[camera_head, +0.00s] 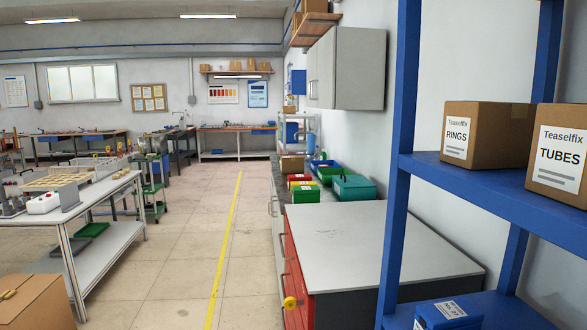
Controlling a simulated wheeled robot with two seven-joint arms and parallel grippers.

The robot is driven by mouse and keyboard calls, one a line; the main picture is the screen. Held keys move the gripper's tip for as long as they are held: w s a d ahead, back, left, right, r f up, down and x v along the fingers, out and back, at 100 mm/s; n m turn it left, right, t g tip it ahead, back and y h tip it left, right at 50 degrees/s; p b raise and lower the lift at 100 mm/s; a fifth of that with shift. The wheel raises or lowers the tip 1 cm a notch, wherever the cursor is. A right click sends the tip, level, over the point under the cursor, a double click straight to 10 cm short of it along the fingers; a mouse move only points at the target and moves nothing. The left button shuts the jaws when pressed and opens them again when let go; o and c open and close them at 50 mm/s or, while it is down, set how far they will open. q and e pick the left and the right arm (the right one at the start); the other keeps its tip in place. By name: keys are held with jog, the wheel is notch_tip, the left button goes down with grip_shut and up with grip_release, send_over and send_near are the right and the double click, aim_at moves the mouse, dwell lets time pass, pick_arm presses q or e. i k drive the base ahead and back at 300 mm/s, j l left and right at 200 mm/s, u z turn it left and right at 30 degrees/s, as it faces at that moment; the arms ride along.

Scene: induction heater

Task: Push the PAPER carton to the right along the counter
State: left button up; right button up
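No carton with a readable PAPER label shows in the head view. A small plain brown carton (292,163) stands at the far end of the counter (279,208) along the right wall; I cannot read a label on it. Cartons marked RINGS (488,137) and TUBES (559,152) stand on a blue shelf at the right. Another brown carton (36,303) is cut off at the lower left, with a small yellow thing on top. Neither of my grippers is in view.
Red, yellow, green and blue bins (354,188) stand near the carton on the counter. A red cabinet with a bare grey top (385,240) is nearer. A blue shelf post (399,170) rises at right. The floor aisle with a yellow line (226,235) is clear.

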aim_at(289, 164)
jog(key=i+j, duration=0.1)
jog(key=j, duration=0.25)
jog(key=i+j+u, duration=0.25)
jog(key=i+j, duration=0.2)
jog(key=i+j+u, duration=0.2)
jog(key=i+j, duration=0.15)
jog(key=i, duration=0.15)
jog(key=i+j+u, duration=0.25)
jog(key=i, duration=0.25)
jog(key=i+z, duration=0.15)
jog(key=i, duration=0.75)
jog(key=i+j+z, duration=0.15)
jog(key=i, duration=1.85)
jog(key=i+z, duration=0.1)
jog(key=i, duration=1)
